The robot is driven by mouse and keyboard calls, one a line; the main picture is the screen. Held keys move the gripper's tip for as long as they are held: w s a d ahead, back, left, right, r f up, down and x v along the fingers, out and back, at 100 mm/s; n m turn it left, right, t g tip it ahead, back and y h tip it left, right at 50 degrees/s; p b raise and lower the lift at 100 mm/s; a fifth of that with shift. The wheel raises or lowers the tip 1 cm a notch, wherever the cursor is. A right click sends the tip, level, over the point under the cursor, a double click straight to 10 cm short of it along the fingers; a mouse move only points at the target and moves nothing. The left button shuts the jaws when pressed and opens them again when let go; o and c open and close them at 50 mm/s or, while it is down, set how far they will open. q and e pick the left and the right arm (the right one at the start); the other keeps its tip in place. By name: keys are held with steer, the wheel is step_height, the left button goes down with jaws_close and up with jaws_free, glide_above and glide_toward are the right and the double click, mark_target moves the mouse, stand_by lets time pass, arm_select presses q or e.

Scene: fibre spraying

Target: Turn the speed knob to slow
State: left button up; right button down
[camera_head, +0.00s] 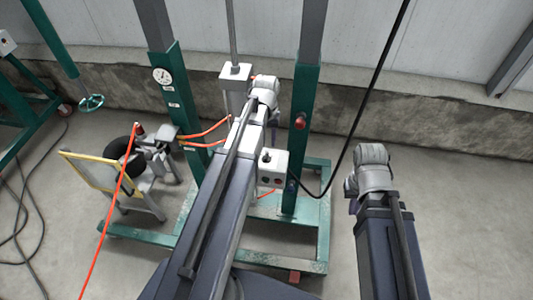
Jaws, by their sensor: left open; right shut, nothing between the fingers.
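A small grey control box (272,168) hangs beside my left arm, with a black knob (266,157) and a red button on its face. A round white dial (162,75) with small labels below sits on the left green post. I cannot tell which is the speed knob, or read any setting. My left gripper (266,84) is at the far end of the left arm, in front of the white box column; its open fingers are mostly hidden by the wrist. My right gripper (353,190) is right of the frame, shut and empty, its fingertips hidden by the wrist.
The green frame (306,130) has two posts and a wheeled base. A red knob (300,121) is on its right post. A black cable hangs between the right post and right arm. Orange hoses and a yellow-framed stand (85,170) are left. Floor at far right is clear.

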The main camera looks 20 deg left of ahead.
mark_target(266, 155)
arm_select(q)
step_height(266, 155, down, 7)
steer(key=b, duration=0.7)
steer(key=shift+f, duration=0.2)
steer(key=shift+c, duration=0.2)
jaws_close()
